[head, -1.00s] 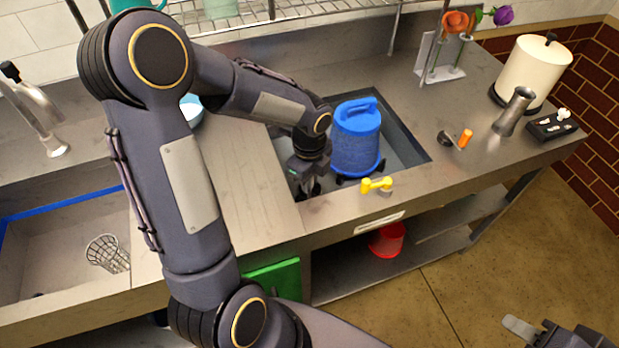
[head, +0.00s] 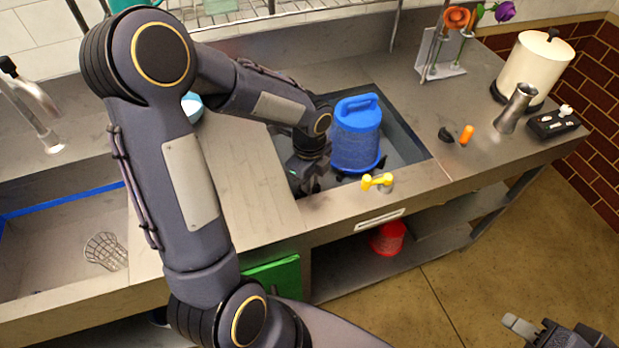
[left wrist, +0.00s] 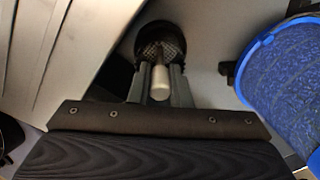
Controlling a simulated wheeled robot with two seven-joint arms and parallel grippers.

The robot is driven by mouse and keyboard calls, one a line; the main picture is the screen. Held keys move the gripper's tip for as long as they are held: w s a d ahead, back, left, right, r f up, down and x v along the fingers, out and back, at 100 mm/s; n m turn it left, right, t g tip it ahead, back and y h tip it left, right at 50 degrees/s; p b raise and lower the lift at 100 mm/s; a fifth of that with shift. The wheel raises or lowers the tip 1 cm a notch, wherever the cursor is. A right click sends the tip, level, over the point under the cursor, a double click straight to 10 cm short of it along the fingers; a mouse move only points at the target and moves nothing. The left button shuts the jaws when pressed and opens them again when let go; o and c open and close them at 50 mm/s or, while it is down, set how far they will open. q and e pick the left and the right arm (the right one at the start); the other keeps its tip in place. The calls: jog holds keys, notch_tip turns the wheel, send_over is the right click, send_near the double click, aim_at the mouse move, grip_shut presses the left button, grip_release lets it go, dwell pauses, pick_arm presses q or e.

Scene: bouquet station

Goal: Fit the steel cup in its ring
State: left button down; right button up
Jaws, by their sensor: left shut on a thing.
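My left gripper (head: 303,185) is down in the sunken basin of the counter, left of the blue container. A dark round ring with a mesh inside (left wrist: 160,42) lies just beyond the cylinder's end. I cannot tell whether the two touch. In the head view the held thing and the ring are hidden by my left arm. Only part of my right gripper (head: 520,326) shows at the bottom right, away from the counter.
The blue lidded container (head: 356,138) stands close on the right; it also shows in the left wrist view (left wrist: 290,85). A steel vase (head: 514,110) and cream canister (head: 534,68) stand right.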

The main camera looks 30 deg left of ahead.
pick_arm(q)
jog(key=c, duration=1.3)
grip_release()
jog(key=shift+o, duration=0.2)
jog(key=shift+r, duration=3.9)
jog(key=shift+s+r, duration=0.15)
jog(key=s+d+r+n+t+h, duration=0.2)
jog(key=s+r+n, duration=0.1)
jog(key=s+n, duration=0.5)
jog(key=s+d+r+n+t+h, duration=0.1)
jog(key=s+d+r+n+t, duration=0.1)
jog(key=s+n, duration=0.6)
jog(key=n+t, duration=0.1)
jog(key=n, duration=0.4)
jog(key=shift+s+r+t+h, duration=0.3)
jog(key=shift+s+r+h, duration=0.05)
jog(key=shift+r+h, duration=0.05)
